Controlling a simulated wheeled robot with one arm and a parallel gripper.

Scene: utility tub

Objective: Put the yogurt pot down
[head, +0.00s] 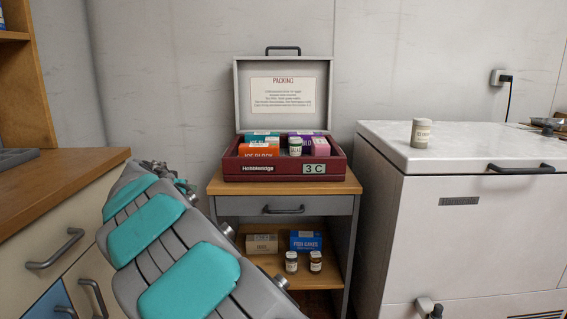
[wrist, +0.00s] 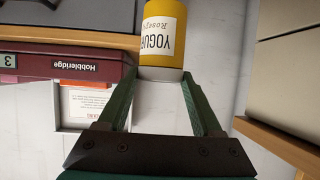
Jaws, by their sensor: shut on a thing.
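The yogurt pot (wrist: 164,38) is yellow with a white band lettered "YOGURT". It appears upside down in the wrist view, as does the case. My gripper (wrist: 158,78) is shut on it, with one green finger at each side. The pot overlaps the end of the small table's wooden top; I cannot tell whether it touches it. The red "Hobbleridge" case (wrist: 95,70) is beside the pot in that view. In the head view the open case (head: 270,172) stands on the table (head: 225,188). The pot does not show there.
The case holds several coloured boxes and a small jar (head: 295,147). Its lid (head: 245,80) stands upright behind. A white freezer (head: 460,145) with a jar (head: 420,133) on top is at right. A wooden counter (head: 50,185) is at left. Boxes and jars occupy the table's lower shelf.

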